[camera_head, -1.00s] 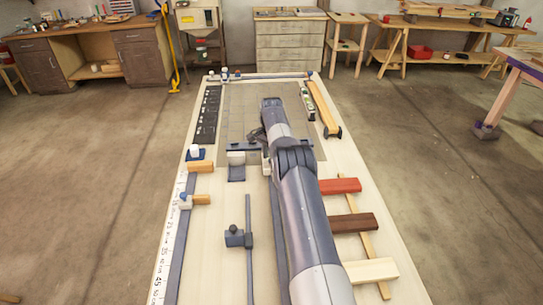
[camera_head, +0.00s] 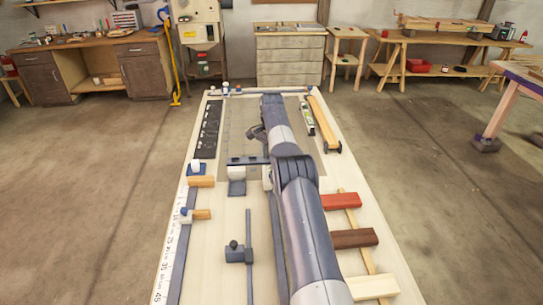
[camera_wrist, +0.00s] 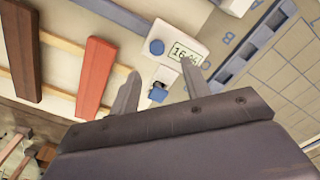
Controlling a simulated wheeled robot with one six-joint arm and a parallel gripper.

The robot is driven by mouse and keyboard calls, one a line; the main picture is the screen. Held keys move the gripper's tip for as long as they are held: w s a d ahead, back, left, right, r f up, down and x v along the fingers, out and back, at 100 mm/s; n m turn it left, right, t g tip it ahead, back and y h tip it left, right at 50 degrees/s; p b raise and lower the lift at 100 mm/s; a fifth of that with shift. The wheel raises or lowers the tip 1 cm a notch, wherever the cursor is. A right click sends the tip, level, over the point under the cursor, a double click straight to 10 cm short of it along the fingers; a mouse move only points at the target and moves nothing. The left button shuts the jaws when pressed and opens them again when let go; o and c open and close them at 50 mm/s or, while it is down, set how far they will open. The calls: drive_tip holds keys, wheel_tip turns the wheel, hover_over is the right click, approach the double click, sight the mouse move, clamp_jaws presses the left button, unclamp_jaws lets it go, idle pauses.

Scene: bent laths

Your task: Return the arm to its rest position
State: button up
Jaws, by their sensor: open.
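My arm stretches over the long pale bench (camera_head: 210,260) in the head view, its upper link reaching toward the far end. My gripper (camera_wrist: 160,88) shows in the wrist view, with its two fingers apart and nothing held between them.
Red (camera_head: 340,201), brown (camera_head: 352,238) and pale (camera_head: 372,287) wooden blocks lie across a thin lath at the right. A black strip (camera_head: 207,130) and a numbered scale (camera_head: 170,250) line the left. A wooden bar (camera_head: 323,122) lies at the far right. Open floor surrounds the bench.

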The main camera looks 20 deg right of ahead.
drive_tip(key=shift+f, duration=0.1)
wheel_tip(320, 180, down, 7)
drive_tip(key=shift+s+f+b, duration=0.1)
drive_tip(key=shift+b, duration=0.35)
drive_tip(key=shift+f, duration=0.15)
drive_tip(key=shift+s+a, duration=0.15)
drive_tip(key=shift+s, duration=0.15)
drive_tip(key=shift+w, duration=0.2)
